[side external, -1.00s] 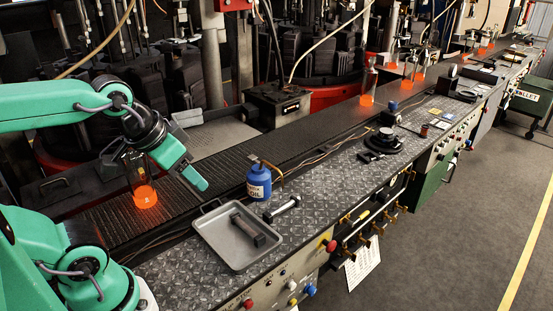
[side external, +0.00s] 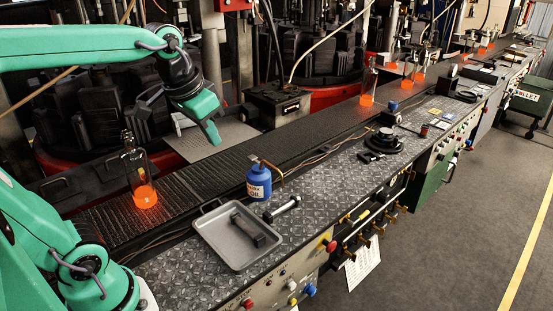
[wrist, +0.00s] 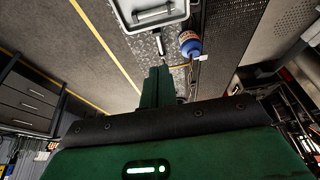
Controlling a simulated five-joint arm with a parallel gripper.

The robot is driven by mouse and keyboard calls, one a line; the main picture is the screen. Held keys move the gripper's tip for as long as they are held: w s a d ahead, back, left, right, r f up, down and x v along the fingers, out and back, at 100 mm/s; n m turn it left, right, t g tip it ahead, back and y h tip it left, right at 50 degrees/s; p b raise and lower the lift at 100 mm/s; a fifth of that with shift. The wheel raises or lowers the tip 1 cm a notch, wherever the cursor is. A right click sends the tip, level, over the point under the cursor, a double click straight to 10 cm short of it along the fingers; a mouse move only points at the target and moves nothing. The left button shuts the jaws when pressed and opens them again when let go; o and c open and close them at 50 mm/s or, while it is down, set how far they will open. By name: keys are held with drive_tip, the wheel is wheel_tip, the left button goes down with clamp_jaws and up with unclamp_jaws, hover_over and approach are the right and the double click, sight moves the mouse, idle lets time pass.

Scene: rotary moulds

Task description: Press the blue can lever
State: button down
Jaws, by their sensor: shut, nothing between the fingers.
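The blue oil can (side external: 259,184) stands upright on the checker-plate bench, just right of the metal tray. In the wrist view the blue can (wrist: 190,46) is near the top, right of centre. My gripper (side external: 215,141) is shut and empty. It is up and to the left of the can in the side view, above the conveyor side, and touches nothing. In the wrist view the shut fingers (wrist: 158,84) point towards the bench, below the can in the picture.
A grey tray (side external: 213,250) holding a dark bar lies left of the can, with a metal bolt (side external: 283,209) beside it. A clear bottle with a glowing base (side external: 144,196) stands on the conveyor (side external: 100,220). Black round fixture (side external: 388,140) sits further right.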

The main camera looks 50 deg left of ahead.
drive_tip(key=w+a+r+g, duration=0.1)
drive_tip(key=w+a, duration=0.2)
drive_tip(key=w, duration=0.2)
drive_tip(key=w+a+g, duration=0.1)
drive_tip(key=w+a, duration=0.2)
drive_tip(key=w, duration=0.3)
drive_tip(key=g, duration=0.2)
hover_over(252, 156)
wheel_tip(252, 156, down, 4)
drive_tip(key=shift+d, duration=0.1)
drive_tip(key=shift+s, duration=0.1)
wheel_tip(252, 156, down, 14)
idle(0.8)
